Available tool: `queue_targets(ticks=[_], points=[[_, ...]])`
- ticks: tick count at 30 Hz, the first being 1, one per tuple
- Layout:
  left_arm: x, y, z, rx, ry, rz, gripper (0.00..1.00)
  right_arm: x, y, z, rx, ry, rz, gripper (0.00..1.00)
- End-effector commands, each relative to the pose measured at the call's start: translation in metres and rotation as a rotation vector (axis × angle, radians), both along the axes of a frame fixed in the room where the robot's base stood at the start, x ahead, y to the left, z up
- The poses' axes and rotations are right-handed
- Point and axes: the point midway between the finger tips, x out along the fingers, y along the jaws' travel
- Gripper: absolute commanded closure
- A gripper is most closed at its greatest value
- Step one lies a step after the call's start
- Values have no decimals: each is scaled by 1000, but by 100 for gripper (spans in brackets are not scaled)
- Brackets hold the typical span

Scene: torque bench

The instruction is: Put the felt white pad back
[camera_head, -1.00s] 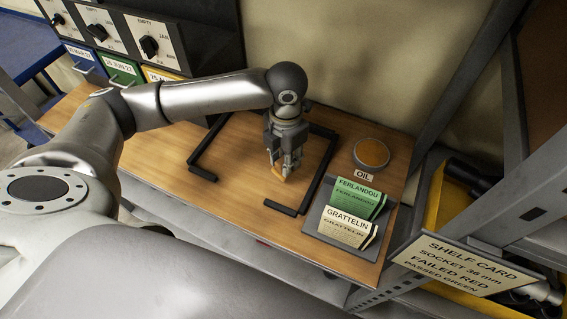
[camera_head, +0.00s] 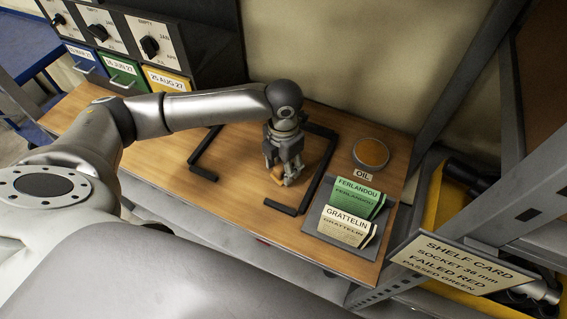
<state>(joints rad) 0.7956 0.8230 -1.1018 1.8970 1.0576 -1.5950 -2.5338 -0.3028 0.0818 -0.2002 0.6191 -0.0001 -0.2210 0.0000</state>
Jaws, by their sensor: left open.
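I see no white felt pad that I can make out. My left gripper (camera_head: 283,178) is open, low over the wooden bench inside the black corner frame (camera_head: 322,165). A small orange-tan piece (camera_head: 277,173) shows at its fingertips, partly hidden by the fingers. I cannot tell whether it touches the fingers or what it is. A round dish (camera_head: 371,152) with an orange-brown top stands at the right, behind a label reading OIL (camera_head: 363,174). My right gripper is not in view.
A grey holder (camera_head: 318,218) with green and cream cards stands at the bench's front right. A sign (camera_head: 462,262) and yellow bin (camera_head: 432,200) are further right. Drawers (camera_head: 122,72) with dials above stand back left. Bare wood (camera_head: 225,195) lies left of my gripper.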

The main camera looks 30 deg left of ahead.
Motion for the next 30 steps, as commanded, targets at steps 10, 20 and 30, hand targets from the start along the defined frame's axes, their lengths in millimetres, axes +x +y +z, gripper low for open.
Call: queue_targets(ticks=[10,20,30], points=[[2,0,43,-1,-7,0,52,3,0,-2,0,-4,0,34],[2,0,106,-1,-4,0,52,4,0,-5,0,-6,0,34],[1,0,121,-1,0,1,52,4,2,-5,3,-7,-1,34]])
